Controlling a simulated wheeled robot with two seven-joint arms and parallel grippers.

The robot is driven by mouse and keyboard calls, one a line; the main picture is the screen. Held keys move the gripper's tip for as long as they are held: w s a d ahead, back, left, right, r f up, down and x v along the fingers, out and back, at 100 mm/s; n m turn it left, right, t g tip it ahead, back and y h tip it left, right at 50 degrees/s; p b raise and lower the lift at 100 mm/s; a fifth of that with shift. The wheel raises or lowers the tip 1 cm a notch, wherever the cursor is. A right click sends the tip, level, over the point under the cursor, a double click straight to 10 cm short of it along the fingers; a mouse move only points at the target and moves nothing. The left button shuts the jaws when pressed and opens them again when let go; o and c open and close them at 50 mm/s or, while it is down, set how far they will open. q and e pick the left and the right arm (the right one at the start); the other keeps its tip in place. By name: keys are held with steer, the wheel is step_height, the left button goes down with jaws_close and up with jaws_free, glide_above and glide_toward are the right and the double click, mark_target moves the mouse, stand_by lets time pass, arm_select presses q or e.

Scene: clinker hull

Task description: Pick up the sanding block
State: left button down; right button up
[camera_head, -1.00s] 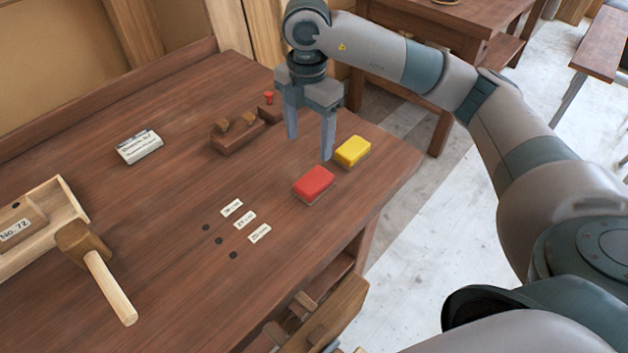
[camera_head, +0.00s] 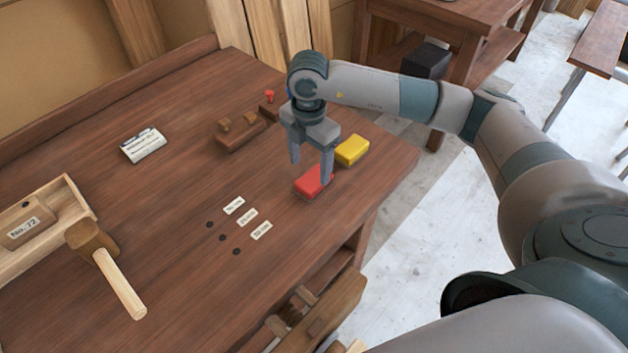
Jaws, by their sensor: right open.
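A red block (camera_head: 309,183) with a paler underside lies flat on the wooden workbench (camera_head: 180,210), near its right edge. A similar yellow block (camera_head: 352,150) lies just behind it to the right. Either could be the sanding block; no label tells which. My right gripper (camera_head: 311,170) points down with its fingers apart and nothing held between them. Its right finger covers part of the red block, and its left finger is over the bench just behind that block. I cannot tell whether a finger touches it. My left gripper is out of view.
A mallet (camera_head: 105,262) and a wooden tray (camera_head: 78,208) are at the left. A white labelled packet (camera_head: 144,146) and a dark wooden holder with pegs (camera_head: 240,134) lie further back. Small paper labels (camera_head: 247,217) lie left of the red block. A drawer (camera_head: 325,315) stands open in front.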

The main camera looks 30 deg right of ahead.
mark_target(314, 178)
steer(key=shift+s+d+f+p, duration=0.1)
steer(key=shift+d+f+p, duration=0.2)
steer(key=shift+f+p, duration=0.25)
steer(key=f, duration=0.1)
steer(key=f+p, duration=0.1)
steer(key=shift+s+d+f+p, duration=0.1)
steer(key=shift+d+f+p, duration=0.15)
steer(key=shift+f+p, duration=0.15)
steer(key=shift+f, duration=0.55)
steer(key=c, duration=1.2)
